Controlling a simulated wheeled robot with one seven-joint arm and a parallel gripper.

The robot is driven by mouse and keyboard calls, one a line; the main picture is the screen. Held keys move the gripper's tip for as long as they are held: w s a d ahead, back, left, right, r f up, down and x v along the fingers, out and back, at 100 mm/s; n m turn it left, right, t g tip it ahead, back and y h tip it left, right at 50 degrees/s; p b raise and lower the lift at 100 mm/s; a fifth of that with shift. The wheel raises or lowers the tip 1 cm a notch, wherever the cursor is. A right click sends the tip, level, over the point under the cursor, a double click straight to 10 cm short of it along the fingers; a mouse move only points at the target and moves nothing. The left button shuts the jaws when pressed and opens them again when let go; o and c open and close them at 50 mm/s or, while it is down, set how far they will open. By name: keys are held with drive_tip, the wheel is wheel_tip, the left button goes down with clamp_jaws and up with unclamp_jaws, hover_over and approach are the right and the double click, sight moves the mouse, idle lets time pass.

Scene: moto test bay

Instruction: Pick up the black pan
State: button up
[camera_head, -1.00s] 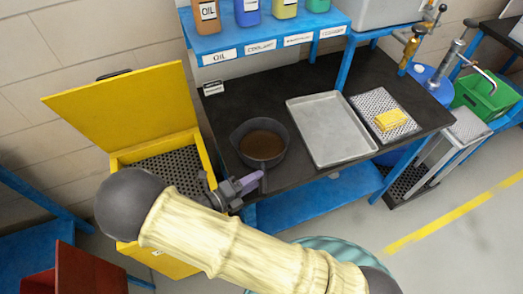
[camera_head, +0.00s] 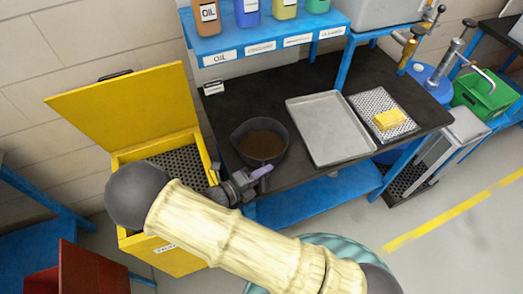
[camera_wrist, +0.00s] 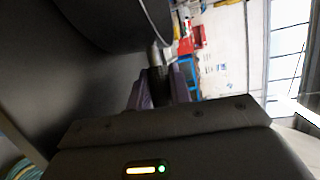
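The black pan (camera_head: 287,146), with a brown surface inside, rests on the dark workbench top near its front left edge. Its short handle points to the front edge, toward my gripper (camera_head: 262,174). In the wrist view the dark underside and side of the pan (camera_wrist: 125,28) fill the upper left. The handle (camera_wrist: 156,76) runs down between the two purple fingers of my gripper (camera_wrist: 160,88). The fingers stand on both sides of it and look open. Any contact is hard to make out.
A grey tray (camera_head: 345,153) lies right of the pan, then a perforated mat (camera_head: 375,104) with a yellow block (camera_head: 389,119). A yellow open-lidded bin (camera_head: 150,145) stands left of the bench (camera_head: 240,100). A blue shelf (camera_head: 270,40) with bottles is behind.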

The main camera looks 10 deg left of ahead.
clamp_jaws()
drive_tip(key=shift+r, duration=0.2)
drive_tip(key=shift+r+b, duration=0.3)
drive_tip(key=shift+r, duration=4.5)
